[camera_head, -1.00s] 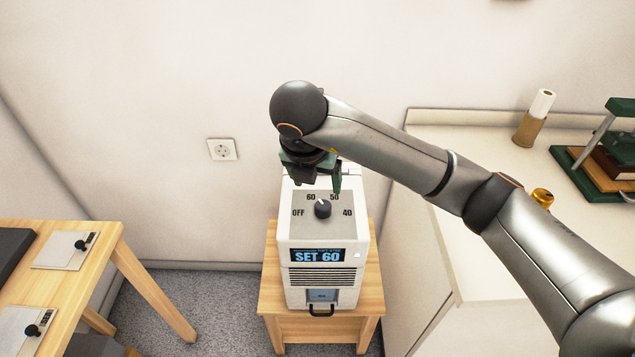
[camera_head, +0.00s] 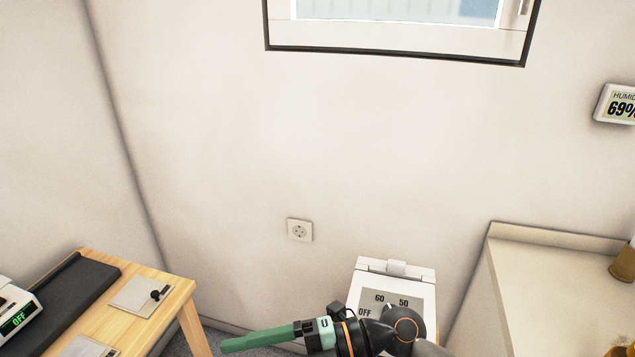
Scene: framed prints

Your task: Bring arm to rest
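My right arm is low at the bottom middle, in front of the white dehumidifier-like box (camera_head: 396,266). The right gripper (camera_head: 240,343) points left, and its green fingers show edge-on as one length, so I cannot tell whether they are apart. No object shows at the fingertips. The box's top panel shows the marks OFF, 60 and 50. My arm hides the rest of the panel and the box's front. My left gripper is out of view.
A wooden table (camera_head: 178,301) with a dark mat (camera_head: 75,295), small plates with knobs and a display reading OFF is at left. A pale counter (camera_head: 545,285) is at right. A wall socket (camera_head: 299,230), a window (camera_head: 400,30) and a humidity display reading 69% (camera_head: 618,105) are on the wall.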

